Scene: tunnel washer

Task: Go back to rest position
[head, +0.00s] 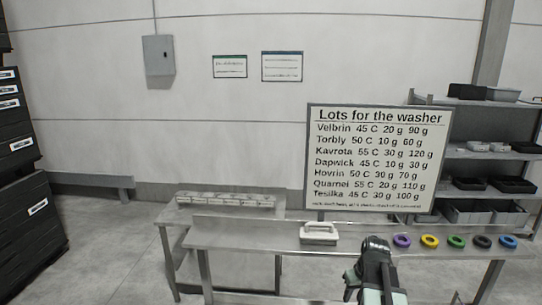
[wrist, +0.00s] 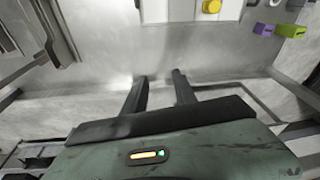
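My gripper (wrist: 160,84) shows in the wrist view with its two dark fingers apart and nothing between them. Bare grey metal surface lies beyond the fingertips. In the head view my arm (head: 377,268) stands at the front edge of the steel bench (head: 265,237), right of centre. Its fingers cannot be made out there.
A white box-like item (head: 319,234) and several coloured rings (head: 429,241) sit on the bench. A lots sign (head: 377,160) stands behind it. The wrist view shows a yellow knob (wrist: 211,6).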

